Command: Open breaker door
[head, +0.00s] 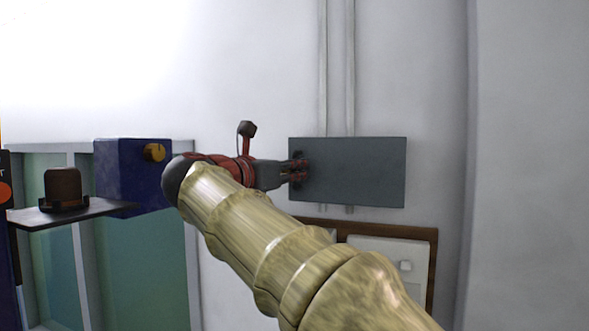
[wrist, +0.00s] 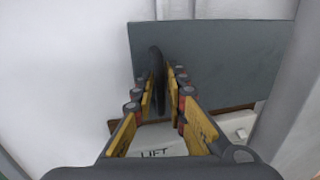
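The breaker door is a flat dark grey panel (head: 360,172) on the white wall, and it looks closed. It also fills the upper part of the wrist view (wrist: 225,55). A dark upright handle (wrist: 157,70) stands out near its left edge. My gripper (head: 298,171) is at that left edge in the head view. In the wrist view, its yellow-padded fingers (wrist: 160,88) lie on either side of the handle. The gap beside the handle is too small to tell whether the pads press on it. The handle's lower end is partly hidden by the fingers.
Below the door is a brown-framed white panel (head: 388,247) with a small switch, marked LIFT in the wrist view. Two pipes run up the wall above.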

